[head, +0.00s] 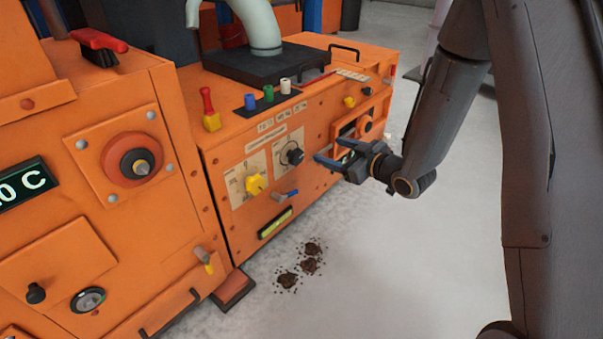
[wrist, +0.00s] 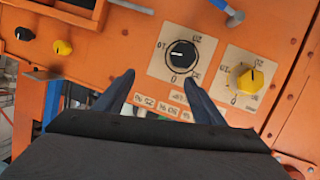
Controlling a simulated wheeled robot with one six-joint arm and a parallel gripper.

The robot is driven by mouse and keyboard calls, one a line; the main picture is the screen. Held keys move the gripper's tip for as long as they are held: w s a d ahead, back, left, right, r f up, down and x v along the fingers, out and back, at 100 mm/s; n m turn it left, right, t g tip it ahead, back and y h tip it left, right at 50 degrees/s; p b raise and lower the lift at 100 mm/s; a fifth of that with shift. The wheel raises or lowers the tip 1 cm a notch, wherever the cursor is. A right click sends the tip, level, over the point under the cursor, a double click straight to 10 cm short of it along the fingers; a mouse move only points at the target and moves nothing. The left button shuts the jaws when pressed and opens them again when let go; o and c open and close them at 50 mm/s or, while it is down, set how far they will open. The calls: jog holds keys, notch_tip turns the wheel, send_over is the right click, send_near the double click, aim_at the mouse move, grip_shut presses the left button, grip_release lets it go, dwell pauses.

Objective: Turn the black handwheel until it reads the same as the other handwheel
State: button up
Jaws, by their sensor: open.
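The black handwheel (head: 292,154) sits on a pale dial plate on the orange machine's front. It also shows in the wrist view (wrist: 182,55), upside down, its white mark pointing to the left side of its scale. The yellow handwheel (head: 255,184) is on its own plate to the left in the head view; in the wrist view the yellow one (wrist: 250,79) is to the right. Its exact reading is too small to tell. My gripper (head: 330,152) is open and empty, to the right of the black handwheel. In the wrist view its fingers (wrist: 156,82) point toward the black handwheel without touching it.
A blue-handled lever (head: 285,194) sticks out below the dials. A yellow-green level window (head: 275,223) is lower down. Small yellow (head: 349,101) and black (head: 367,91) knobs are at the upper right. Dark debris (head: 302,263) lies on the otherwise clear floor.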

aim_at(299, 157)
jog(key=w+a+f+y+b, duration=0.1)
jog(key=a+f+b, duration=0.1)
jog(key=a+b, duration=0.1)
jog(key=w+a+f+n+y+b, duration=0.1)
jog(key=w+a+f+b, duration=0.1)
jog(key=a+b, duration=0.1)
jog(key=w+a+f+y+b, duration=0.1)
jog(key=a+f+y+b, duration=0.1)
jog(key=a+b, duration=0.1)
jog(key=shift+w+a+n, duration=0.2)
jog(key=shift+n, duration=0.1)
jog(key=c, duration=1)
